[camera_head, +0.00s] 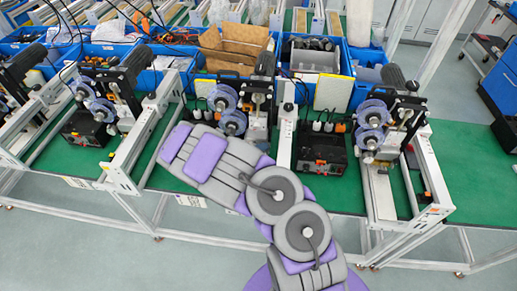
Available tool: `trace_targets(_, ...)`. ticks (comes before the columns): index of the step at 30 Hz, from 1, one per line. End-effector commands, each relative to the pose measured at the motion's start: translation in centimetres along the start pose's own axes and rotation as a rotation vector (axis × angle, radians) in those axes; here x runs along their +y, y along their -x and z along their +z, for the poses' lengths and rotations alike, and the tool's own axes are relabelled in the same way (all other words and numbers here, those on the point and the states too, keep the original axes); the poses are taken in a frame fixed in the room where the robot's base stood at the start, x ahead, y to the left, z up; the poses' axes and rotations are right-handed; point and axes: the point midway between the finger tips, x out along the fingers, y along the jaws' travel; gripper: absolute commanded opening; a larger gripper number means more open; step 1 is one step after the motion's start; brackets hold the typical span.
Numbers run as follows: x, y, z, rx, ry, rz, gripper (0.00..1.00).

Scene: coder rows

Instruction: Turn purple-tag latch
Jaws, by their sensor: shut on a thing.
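I cannot make out a purple-tag latch. A row of coder machines stands on the green bench, each with blue-violet reels: a left coder (125,75), a middle coder (262,92) and a right coder (402,105). My grey and purple arm comes up from the bottom, bends at two round joints and reaches left across the bench front, below the middle coder's reels (232,122). My gripper's fingers do not show; the arm covers part of the bench and whatever lies behind it. What the gripper touches cannot be seen.
Blue bins (365,68) with cardboard and parts line the back. White rails (432,175) frame the coders along the green bench (335,195). Black control boxes (320,150) sit between them. Grey floor (90,245) is clear in front. A dark cart (490,45) stands back right.

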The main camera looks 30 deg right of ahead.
Motion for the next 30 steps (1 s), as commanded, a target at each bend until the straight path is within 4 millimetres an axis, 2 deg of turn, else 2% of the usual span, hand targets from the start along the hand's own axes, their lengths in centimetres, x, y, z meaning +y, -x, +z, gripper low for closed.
trace_targets(11,0.02,0.00,-0.07,0.002,-0.002,0.001,0.00)
trace_targets(12,0.02,0.00,-0.06,0.002,-0.002,0.001,0.26)
trace_targets(19,0.00,0.13,-0.03,0.000,-0.002,0.000,0.48)
trace_targets(20,0.00,0.16,-0.03,0.000,-0.002,0.000,0.51)
trace_targets(30,0.02,0.74,0.06,-0.003,-0.001,-0.001,0.51)
